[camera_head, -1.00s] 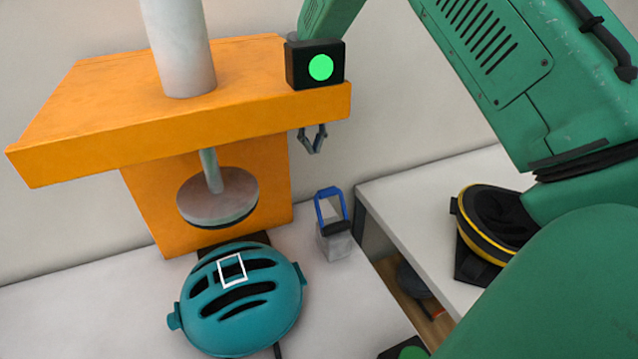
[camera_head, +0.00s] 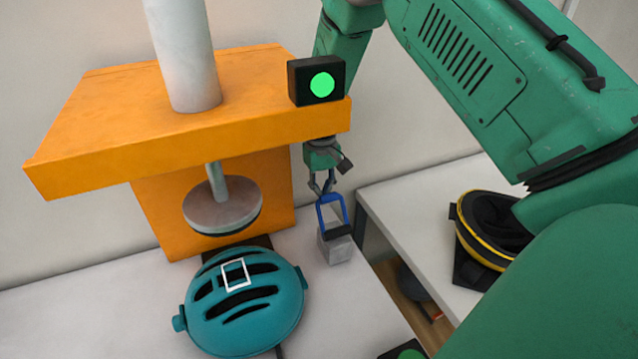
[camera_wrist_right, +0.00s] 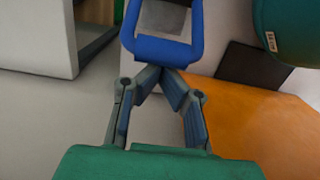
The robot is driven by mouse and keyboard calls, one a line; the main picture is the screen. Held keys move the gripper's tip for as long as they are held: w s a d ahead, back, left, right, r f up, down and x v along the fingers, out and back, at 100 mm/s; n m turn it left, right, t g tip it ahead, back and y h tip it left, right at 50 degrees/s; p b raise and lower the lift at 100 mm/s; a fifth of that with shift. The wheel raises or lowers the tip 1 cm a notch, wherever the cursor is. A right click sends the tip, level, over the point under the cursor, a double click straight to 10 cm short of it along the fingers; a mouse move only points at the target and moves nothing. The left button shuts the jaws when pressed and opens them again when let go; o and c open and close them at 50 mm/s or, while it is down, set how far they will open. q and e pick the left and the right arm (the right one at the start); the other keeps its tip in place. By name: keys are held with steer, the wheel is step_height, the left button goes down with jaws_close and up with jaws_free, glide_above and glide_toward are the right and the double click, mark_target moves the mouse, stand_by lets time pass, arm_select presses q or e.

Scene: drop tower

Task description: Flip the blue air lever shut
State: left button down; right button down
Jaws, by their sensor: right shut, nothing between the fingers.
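The blue air lever (camera_head: 320,213) is a blue loop standing up from a small grey block (camera_head: 339,250) with a dark top, right of the orange press. My right gripper (camera_head: 321,188) points down at the top of the loop, its shut fingertips close to the top bar. In the right wrist view the lever (camera_wrist_right: 163,50) shows just beyond the fingertips of my right gripper (camera_wrist_right: 160,74), which meet with nothing between them. I cannot tell whether they touch the bar. My left gripper is not in view.
The orange press (camera_head: 190,140) overhangs at left, with a black box with a green light (camera_head: 300,82) on its edge, close to my right arm. A teal helmet (camera_head: 262,318) lies below the round press plate (camera_head: 222,212).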

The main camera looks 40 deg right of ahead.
steer(key=shift+f, duration=0.1)
steer(key=shift+s, duration=0.1)
stand_by(0.3)
steer(key=shift+s+r+t, duration=0.15)
steer(key=shift+r+t, duration=0.15)
